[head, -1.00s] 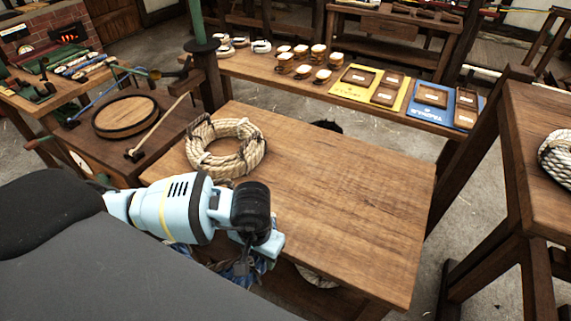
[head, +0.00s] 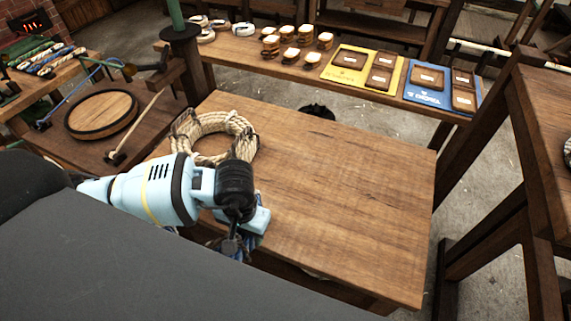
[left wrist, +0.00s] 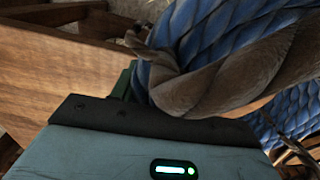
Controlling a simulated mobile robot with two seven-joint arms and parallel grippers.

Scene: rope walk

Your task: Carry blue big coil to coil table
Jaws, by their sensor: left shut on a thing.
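The blue big coil, thick blue rope with brown strands, fills the upper right of the left wrist view (left wrist: 215,35). In the head view only a little of it (head: 243,253) shows below my left gripper. My left gripper (head: 238,238) is shut on the coil at the near left edge of a wooden table (head: 340,200); its fingertips are largely hidden. I cannot tell whether the coil touches the table. A beige rope coil (head: 213,137) lies on that table's far left part. My right gripper is not in view.
The table's middle and right are bare. A round wooden lid (head: 101,114) lies at left. Another wooden stand (head: 545,135) rises at right.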

